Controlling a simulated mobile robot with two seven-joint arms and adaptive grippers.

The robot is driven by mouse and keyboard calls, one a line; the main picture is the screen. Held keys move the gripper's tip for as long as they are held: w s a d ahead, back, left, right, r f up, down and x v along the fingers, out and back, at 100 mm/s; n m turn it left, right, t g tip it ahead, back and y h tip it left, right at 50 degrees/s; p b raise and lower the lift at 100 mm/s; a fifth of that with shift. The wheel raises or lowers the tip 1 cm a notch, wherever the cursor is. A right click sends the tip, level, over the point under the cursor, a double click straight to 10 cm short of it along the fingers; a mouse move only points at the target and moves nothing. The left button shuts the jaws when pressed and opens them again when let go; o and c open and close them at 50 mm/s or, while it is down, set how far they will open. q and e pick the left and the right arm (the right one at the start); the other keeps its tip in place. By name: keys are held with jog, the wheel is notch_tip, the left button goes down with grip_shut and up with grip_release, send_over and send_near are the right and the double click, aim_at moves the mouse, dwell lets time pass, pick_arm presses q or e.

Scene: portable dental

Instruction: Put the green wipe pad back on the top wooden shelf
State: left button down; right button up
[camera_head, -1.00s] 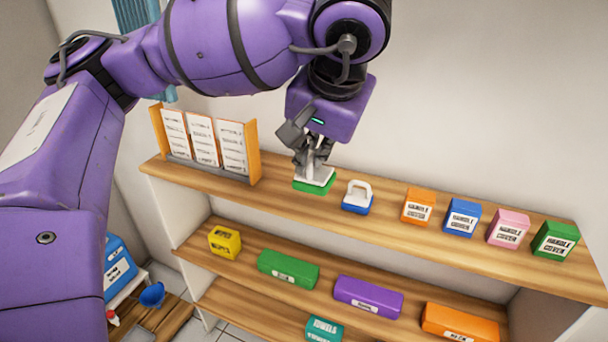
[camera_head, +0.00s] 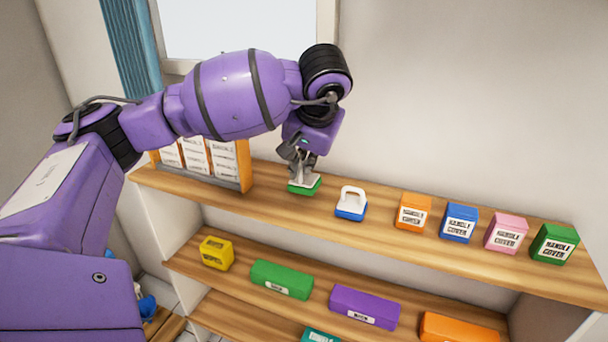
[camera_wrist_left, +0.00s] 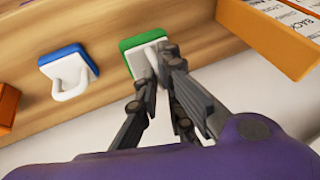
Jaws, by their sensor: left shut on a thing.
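The green wipe pad (camera_head: 304,188) has a white top with a handle and a green base. It is at the top wooden shelf (camera_head: 270,208), between the card rack and the blue pad. My left gripper (camera_head: 303,174) is above it and shut on its white handle. The left wrist view also shows the gripper (camera_wrist_left: 160,80) around the handle of the green wipe pad (camera_wrist_left: 128,46). Whether the base touches the board or is slightly above it, I cannot tell. My right gripper is not in view.
A blue pad with a white handle (camera_head: 351,204) stands just right of the green one. An orange-ended card rack (camera_head: 245,165) stands to the left. Several handle cover boxes, including an orange one (camera_head: 412,212), line the right side. A lower shelf (camera_head: 228,272) holds coloured boxes.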

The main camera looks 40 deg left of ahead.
aim_at(304, 181)
pick_arm(q)
jog(key=shift+a+f, duration=0.1)
jog(key=shift+f, duration=1.55)
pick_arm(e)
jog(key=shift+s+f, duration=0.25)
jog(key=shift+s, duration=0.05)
pick_arm(q)
jog(key=shift+f, duration=0.2)
jog(key=c, duration=1.9)
grip_release()
jog(key=shift+r, duration=0.1)
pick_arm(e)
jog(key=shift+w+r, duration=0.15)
